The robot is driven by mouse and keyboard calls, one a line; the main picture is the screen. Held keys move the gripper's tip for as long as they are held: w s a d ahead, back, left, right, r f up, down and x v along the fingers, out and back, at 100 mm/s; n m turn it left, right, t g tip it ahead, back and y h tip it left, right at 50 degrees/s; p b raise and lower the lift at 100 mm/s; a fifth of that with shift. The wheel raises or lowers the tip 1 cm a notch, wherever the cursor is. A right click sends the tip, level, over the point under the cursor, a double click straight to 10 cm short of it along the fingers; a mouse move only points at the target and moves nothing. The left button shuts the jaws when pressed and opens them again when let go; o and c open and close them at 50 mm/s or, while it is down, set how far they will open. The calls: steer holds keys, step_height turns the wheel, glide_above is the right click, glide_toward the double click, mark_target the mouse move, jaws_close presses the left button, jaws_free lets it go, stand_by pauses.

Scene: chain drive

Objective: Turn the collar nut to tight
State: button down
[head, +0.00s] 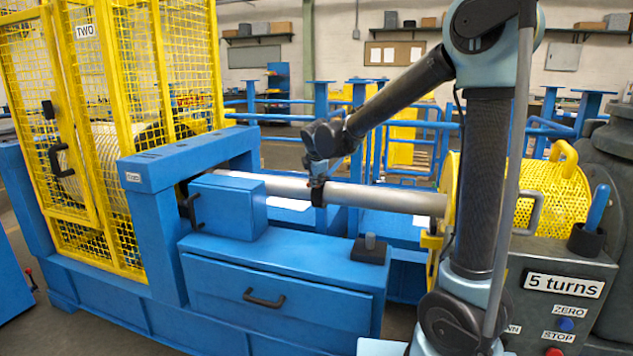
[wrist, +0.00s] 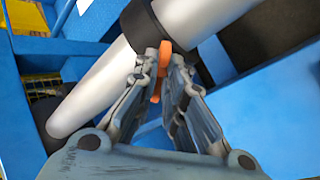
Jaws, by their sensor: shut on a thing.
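The collar nut (head: 318,196) is a dark ring around the silver shaft (head: 385,198), near the middle of the head view. In the wrist view the collar nut (wrist: 203,58) is a black band with an orange tab (wrist: 163,62) sticking out of it. My gripper (wrist: 165,60) has its two fingertips on either side of the orange tab and is shut on it. In the head view my gripper (head: 318,178) comes down onto the collar from above. The far side of the collar is hidden.
A blue box (head: 228,207) with a black handle stands left of the collar. A black block with a grey knob (head: 370,243) sits on the blue bench. Yellow mesh guards (head: 105,130) flank both shaft ends. A panel (head: 562,284) reads "5 turns".

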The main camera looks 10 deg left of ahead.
steer(key=shift+s+f+m+t, duration=0.15)
steer(key=shift+m+t, duration=0.35)
steer(key=shift+m, duration=1.55)
steer(key=shift+s+f+m+t, duration=0.1)
steer(key=shift+m+t, duration=0.4)
steer(key=shift+m, duration=1.55)
steer(key=c, duration=1.6)
jaws_free()
steer(key=shift+s+r, duration=0.1)
steer(key=shift+r, duration=0.1)
steer(key=v, duration=1.1)
steer(key=shift+s+d, duration=0.2)
steer(key=shift+s, duration=0.05)
steer(key=shift+r, duration=0.1)
